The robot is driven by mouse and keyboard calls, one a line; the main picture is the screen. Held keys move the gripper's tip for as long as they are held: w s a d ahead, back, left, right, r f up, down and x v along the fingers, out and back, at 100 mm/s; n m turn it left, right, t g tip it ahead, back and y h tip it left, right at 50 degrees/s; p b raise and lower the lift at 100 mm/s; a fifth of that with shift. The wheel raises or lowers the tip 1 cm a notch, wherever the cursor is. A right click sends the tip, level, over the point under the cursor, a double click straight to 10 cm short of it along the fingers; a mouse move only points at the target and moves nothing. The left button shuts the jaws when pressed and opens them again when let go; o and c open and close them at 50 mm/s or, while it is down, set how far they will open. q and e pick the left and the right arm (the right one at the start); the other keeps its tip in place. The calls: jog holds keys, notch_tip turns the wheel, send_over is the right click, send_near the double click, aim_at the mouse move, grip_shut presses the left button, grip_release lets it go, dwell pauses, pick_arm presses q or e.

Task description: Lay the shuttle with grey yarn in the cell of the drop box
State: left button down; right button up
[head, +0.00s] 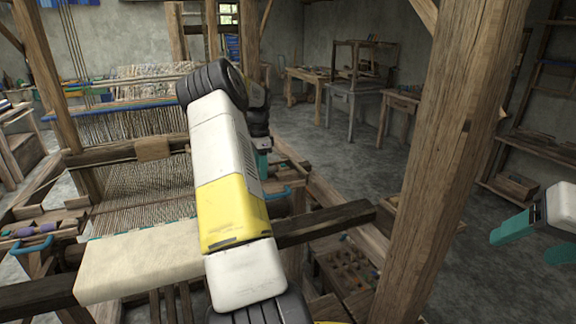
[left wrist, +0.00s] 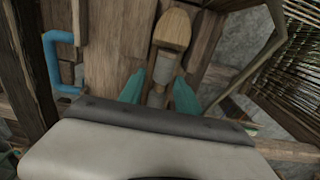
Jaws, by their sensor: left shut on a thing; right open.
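The shuttle with grey yarn (left wrist: 173,28) shows in the left wrist view as a pale wooden pointed tip with a grey yarn winding behind it. My left gripper (left wrist: 159,80) is shut on it, one teal finger on each side. The drop box (left wrist: 108,45), of brown wooden boards, lies beneath and beside the shuttle; I cannot tell whether the shuttle touches it. In the head view my left gripper (head: 263,166) is mostly hidden behind my arm, and the shuttle cannot be made out. My right gripper (head: 527,238) is open and empty at the right edge.
A blue handle (head: 280,193) stands close to my left gripper and also shows in the left wrist view (left wrist: 62,62). The loom's cloth roll (head: 135,262) lies in front. A thick wooden post (head: 445,150) stands between my two arms. Another blue handle (head: 32,246) is at the far left.

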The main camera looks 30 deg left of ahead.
pick_arm(q)
jog(key=c, duration=0.8)
grip_release()
jog(key=shift+o, duration=0.2)
jog(key=shift+r, duration=3.95)
